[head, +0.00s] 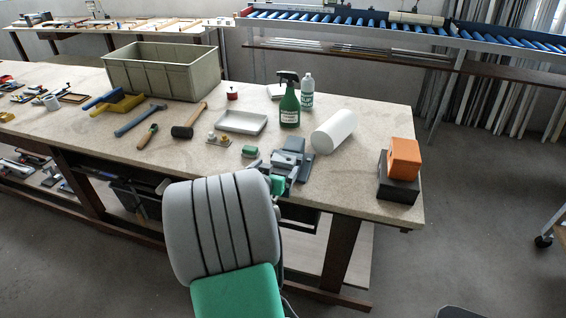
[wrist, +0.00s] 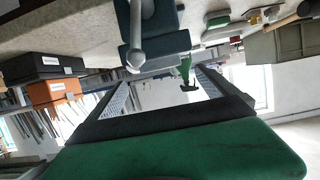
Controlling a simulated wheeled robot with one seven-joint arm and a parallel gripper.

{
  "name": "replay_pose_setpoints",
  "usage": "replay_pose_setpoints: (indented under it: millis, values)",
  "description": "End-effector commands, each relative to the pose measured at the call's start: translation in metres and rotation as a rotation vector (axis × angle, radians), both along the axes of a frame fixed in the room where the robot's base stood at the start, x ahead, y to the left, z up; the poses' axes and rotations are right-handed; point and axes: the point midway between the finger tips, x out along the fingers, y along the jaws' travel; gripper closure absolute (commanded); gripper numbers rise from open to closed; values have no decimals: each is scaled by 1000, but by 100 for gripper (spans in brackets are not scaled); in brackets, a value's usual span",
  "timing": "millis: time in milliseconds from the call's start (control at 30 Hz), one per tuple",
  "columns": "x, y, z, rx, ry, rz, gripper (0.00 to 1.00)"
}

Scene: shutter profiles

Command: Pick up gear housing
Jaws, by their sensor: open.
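No part is clearly marked as the gear housing. A small green block-like part (head: 249,151) lies on the workbench (head: 360,190) near its front edge, left of the grey vise (head: 292,158); it may be the housing, but I cannot be sure. My gripper (wrist: 165,76) is open in the wrist view, its two ribbed fingers apart with nothing held between them. The wrist view is upside down and shows the vise (wrist: 152,38) close in front.
An orange box (head: 404,158) on a black box (head: 398,190) is at right. Bench between roll and boxes is clear.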

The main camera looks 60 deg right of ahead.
Motion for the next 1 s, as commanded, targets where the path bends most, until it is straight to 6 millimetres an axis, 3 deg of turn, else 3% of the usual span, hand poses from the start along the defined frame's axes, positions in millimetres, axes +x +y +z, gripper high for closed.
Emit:
replay_pose_setpoints:
  millis: [333,633,1000]
  values:
    - [7,-52,-12,5,1,1,3]
    - [10,-60,-17,4,1,5,3]
    - [10,-59,-17,4,1,5,33]
